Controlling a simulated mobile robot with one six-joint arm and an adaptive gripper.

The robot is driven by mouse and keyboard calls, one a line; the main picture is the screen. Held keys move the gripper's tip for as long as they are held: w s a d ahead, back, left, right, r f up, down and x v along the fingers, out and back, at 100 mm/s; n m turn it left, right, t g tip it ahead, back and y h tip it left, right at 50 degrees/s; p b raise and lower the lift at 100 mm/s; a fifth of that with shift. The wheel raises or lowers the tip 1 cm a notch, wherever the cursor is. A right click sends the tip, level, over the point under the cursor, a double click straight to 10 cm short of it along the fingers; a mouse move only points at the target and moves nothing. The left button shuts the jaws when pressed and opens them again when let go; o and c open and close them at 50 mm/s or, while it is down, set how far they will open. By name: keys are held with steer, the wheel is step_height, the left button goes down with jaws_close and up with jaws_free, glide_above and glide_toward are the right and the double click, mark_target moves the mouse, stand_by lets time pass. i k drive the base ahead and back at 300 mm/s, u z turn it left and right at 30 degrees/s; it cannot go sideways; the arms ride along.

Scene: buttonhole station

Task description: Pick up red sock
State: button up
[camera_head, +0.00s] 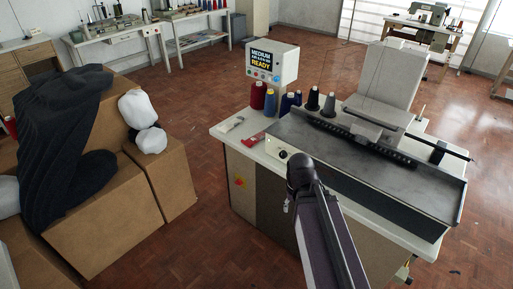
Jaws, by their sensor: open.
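A small flat red item (254,141) lies on the white top of the machine station, near its left front corner. It is too small to tell for sure whether it is the red sock. My arm (325,235) reaches up from the bottom of the picture and ends at a dark rounded joint in front of the station, right of and below the red item. My gripper's fingers cannot be made out in this view.
The station (225,128) carries red, blue and dark thread cones, a display box (271,63) and a long grey machine bed (370,160). Cardboard boxes (105,215) with dark knit cloth (65,130) and white bundles (137,108) stand left. Brick-patterned floor (200,235) lies clear between.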

mark_target(261, 136)
steer(key=z, duration=0.15)
steer(key=k, duration=0.6)
steer(key=u, duration=1.2)
steer(key=i, duration=1.7)
